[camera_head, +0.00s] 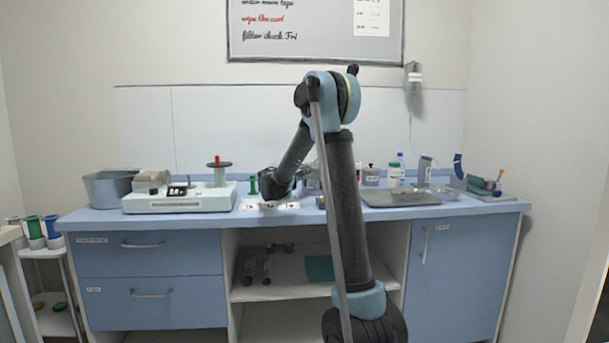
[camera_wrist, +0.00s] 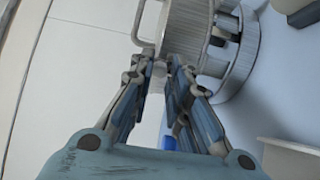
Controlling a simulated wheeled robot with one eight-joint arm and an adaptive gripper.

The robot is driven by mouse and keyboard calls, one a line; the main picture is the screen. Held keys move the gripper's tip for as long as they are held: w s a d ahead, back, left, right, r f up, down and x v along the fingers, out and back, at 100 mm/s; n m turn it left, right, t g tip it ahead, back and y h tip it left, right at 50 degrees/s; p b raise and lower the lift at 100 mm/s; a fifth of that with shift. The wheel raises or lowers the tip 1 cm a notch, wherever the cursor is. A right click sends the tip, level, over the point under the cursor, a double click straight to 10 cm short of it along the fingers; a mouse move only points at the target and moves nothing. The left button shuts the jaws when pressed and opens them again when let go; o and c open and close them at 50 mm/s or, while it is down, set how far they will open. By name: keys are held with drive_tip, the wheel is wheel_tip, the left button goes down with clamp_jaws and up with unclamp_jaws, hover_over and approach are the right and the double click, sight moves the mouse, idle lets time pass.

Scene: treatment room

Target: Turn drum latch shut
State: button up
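In the wrist view, a grey metal drum (camera_wrist: 186,28) with round ribbed sections stands just beyond my fingertips. A thin bent metal loop (camera_wrist: 137,24) sticks out on its left side and may be the latch. My gripper (camera_wrist: 160,66) points at the drum's near edge. Its two fingers are close together with a narrow gap, and the tips overlap the drum in the picture. I cannot tell whether they touch or pinch a part of it. In the head view, my gripper (camera_head: 272,188) is low over the counter's middle, and the drum is mostly hidden or unclear there.
The blue counter (camera_head: 330,220) holds a white device (camera_head: 180,202) and a metal basin (camera_head: 108,188) at left. A grey tray (camera_head: 400,199), a white bottle (camera_head: 394,176) and a blue-green device (camera_head: 484,186) are at right. A spool (camera_head: 219,172) stands left of my gripper.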

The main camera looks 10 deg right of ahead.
drive_tip(key=shift+o, duration=1.2)
drive_tip(key=shift+w+a+f, duration=0.1)
drive_tip(key=shift+w+a, duration=0.05)
drive_tip(key=v, duration=1.2)
